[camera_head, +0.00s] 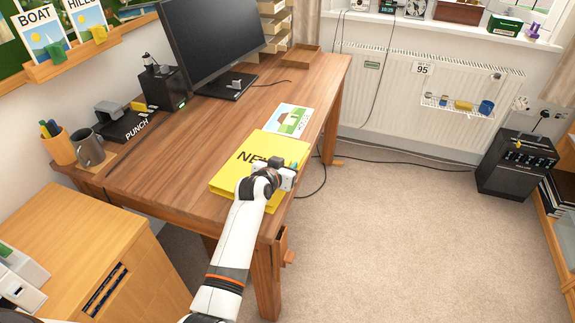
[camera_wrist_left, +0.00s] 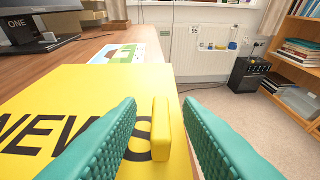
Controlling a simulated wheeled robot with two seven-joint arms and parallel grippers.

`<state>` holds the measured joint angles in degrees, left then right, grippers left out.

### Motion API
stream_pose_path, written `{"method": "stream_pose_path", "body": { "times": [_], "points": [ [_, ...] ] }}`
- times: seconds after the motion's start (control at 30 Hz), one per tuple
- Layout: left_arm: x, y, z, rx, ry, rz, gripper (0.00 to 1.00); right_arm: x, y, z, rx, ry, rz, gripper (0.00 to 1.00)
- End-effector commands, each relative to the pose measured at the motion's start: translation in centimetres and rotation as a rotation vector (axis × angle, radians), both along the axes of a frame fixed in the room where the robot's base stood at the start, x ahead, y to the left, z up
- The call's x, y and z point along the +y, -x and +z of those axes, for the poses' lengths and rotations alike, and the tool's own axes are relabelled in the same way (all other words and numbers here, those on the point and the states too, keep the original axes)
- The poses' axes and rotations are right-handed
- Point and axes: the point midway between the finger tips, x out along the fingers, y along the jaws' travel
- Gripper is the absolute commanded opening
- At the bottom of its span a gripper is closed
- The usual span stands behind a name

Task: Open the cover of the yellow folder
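The yellow folder (camera_head: 232,176) lies shut and flat near the right edge of the wooden desk, with dark "NEWS" lettering on its cover. In the left wrist view the folder (camera_wrist_left: 100,88) fills the lower left, and a raised yellow tab (camera_wrist_left: 162,130) stands near the cover's right edge. My left gripper (camera_head: 291,168) is over the folder's right side. In the left wrist view its teal fingers (camera_wrist_left: 160,102) are apart, one on each side of the tab. Contact with the tab does not show. My right gripper is not in view.
A picture card (camera_head: 290,119) lies just beyond the folder. A monitor (camera_head: 212,42), a hole punch (camera_head: 122,124) and a mug (camera_head: 90,148) stand farther left. The desk (camera_head: 165,165) is bare left of the folder. Carpet (camera_head: 400,220) is open on the right.

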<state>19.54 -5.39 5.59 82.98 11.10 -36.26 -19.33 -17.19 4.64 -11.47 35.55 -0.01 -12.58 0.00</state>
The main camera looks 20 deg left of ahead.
Motion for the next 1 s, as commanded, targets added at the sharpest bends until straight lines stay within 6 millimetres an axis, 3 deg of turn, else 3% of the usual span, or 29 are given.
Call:
{"method": "stream_pose_path", "body": {
  "times": [0.2, 0.47, 0.67, 1.0],
  "points": [
    [-0.19, -1.17, -0.51, 0.000, 0.000, -0.001, 0.33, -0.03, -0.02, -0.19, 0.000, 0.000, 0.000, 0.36],
    [-0.19, -1.23, -0.50, 0.000, 0.000, -0.001, 0.33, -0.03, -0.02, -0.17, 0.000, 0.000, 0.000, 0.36],
    [-0.18, -1.22, -0.51, 0.000, 0.000, -0.001, 0.02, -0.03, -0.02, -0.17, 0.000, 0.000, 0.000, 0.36],
    [-0.14, -1.21, -0.36, 0.001, 0.004, 0.000, 0.00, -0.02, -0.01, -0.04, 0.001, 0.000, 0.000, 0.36]
  ]
}}
